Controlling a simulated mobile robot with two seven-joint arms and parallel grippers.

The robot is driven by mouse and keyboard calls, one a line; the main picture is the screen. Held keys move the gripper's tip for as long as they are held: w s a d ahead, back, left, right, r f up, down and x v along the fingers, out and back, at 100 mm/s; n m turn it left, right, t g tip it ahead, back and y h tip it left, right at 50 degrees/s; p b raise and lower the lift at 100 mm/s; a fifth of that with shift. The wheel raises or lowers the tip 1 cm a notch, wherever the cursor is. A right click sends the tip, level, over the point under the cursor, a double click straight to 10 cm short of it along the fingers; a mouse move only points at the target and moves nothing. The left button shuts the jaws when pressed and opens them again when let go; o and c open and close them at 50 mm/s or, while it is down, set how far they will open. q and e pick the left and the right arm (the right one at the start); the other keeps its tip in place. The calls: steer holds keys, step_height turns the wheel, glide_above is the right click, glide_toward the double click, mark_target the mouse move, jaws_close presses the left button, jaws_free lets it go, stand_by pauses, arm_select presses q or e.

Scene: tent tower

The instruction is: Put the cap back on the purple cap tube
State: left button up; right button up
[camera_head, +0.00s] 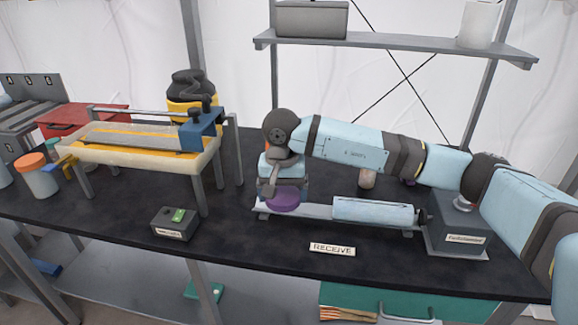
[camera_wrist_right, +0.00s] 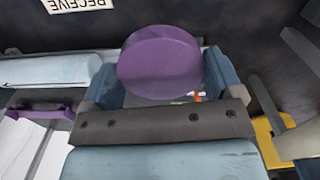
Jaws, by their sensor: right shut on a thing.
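A purple round cap (camera_head: 283,203) is between the fingers of my right gripper (camera_head: 281,190), which is shut on it. In the right wrist view the cap (camera_wrist_right: 160,62) shows its broad round face between the two blue fingers. The cap is over the left end of a grey rail (camera_head: 312,212); I cannot tell whether it touches the rail. A pale blue tube (camera_head: 372,209) lies on its side along this rail, to the right of the cap and apart from it. It also shows in the right wrist view (camera_wrist_right: 50,69). My left gripper is not in view.
A RECEIVE label (camera_head: 332,249) lies in front of the rail. A small dark box (camera_head: 175,223) with a green button and a yellow-topped stand (camera_head: 137,150) are at left. A grey-based device (camera_head: 458,236) stands at right. A shelf (camera_head: 400,43) is above.

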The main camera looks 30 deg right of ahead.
steer(key=f+n, duration=0.1)
steer(key=s+f+n, duration=0.1)
steer(key=s+a+f+n+p, duration=0.1)
steer(key=n, duration=0.1)
steer(key=shift+f, duration=0.2)
steer(key=s+f+n+p, duration=0.1)
steer(key=p, duration=0.1)
steer(key=s+f+p, duration=0.1)
steer(key=p, duration=0.1)
steer(key=shift+s+a+n, duration=0.1)
steer(key=shift+s+n, duration=0.25)
steer(key=shift+n, duration=0.05)
arm_select(q)
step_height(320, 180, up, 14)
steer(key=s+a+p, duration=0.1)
steer(key=p, duration=1.1)
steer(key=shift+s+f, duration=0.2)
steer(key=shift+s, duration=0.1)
arm_select(e)
steer(key=s+f, duration=0.1)
steer(key=s, duration=1)
